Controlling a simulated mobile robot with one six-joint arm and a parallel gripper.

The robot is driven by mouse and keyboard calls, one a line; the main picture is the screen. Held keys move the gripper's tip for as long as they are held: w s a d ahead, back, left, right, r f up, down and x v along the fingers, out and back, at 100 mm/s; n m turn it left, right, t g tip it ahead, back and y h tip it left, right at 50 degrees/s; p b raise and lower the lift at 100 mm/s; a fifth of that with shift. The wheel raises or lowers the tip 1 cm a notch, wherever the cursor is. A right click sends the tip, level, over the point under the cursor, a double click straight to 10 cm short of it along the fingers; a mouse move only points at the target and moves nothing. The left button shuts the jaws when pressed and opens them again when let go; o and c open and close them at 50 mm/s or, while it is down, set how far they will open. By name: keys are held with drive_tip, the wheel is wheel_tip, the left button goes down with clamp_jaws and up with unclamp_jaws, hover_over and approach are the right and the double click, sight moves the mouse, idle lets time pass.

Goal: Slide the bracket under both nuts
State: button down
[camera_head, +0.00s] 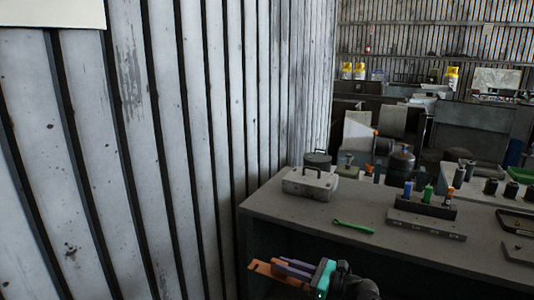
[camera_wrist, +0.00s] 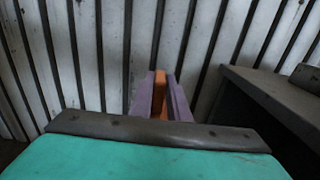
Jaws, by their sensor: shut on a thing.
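My gripper (camera_head: 291,268) has purple fingers and a teal body, and it is low in front of the bench in the head view. It is shut on an orange bracket (camera_head: 262,268), whose end sticks out to the left of the fingers. In the wrist view the bracket (camera_wrist: 160,83) shows as an orange strip between the two purple fingers (camera_wrist: 160,100). I cannot make out either nut in these views. The bracket touches nothing else that I can see.
A grey workbench (camera_head: 290,222) stands to the right, its edge close to my gripper. On it are a pale toolbox (camera_head: 310,184), a green wrench (camera_head: 353,227), a rack with coloured bottles (camera_head: 425,207) and dark trays. A corrugated metal wall (camera_head: 150,150) fills the left.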

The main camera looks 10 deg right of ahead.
drive_tip(key=d, duration=0.7)
idle(0.4)
